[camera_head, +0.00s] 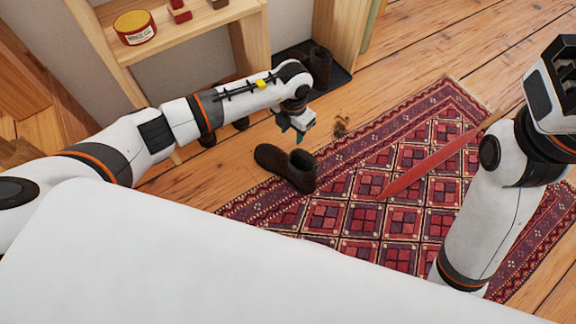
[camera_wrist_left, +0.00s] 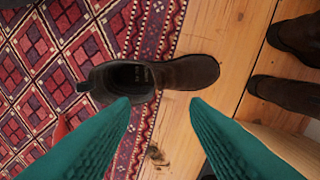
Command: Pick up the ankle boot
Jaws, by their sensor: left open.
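The dark brown ankle boot (camera_head: 299,172) stands upright, partly on the rug and partly on the wooden floor, its toe pointing left in the head view. In the left wrist view the boot (camera_wrist_left: 185,73) lies across the picture just beyond the fingers, its opening facing the camera. My left gripper (camera_head: 291,131) is above the boot, open and empty. Its teal fingertips (camera_wrist_left: 160,101) are spread wide, apart from the boot as far as I can tell. My right arm shows at the right, but its fingers are not visible.
A patterned red rug (camera_head: 362,222) covers the floor, with a long red object (camera_head: 430,165) on it. More dark boots (camera_head: 320,64) stand by the wooden shelf (camera_head: 185,40), and two show in the left wrist view (camera_wrist_left: 298,38). A brown dirt patch (camera_head: 341,127) lies nearby.

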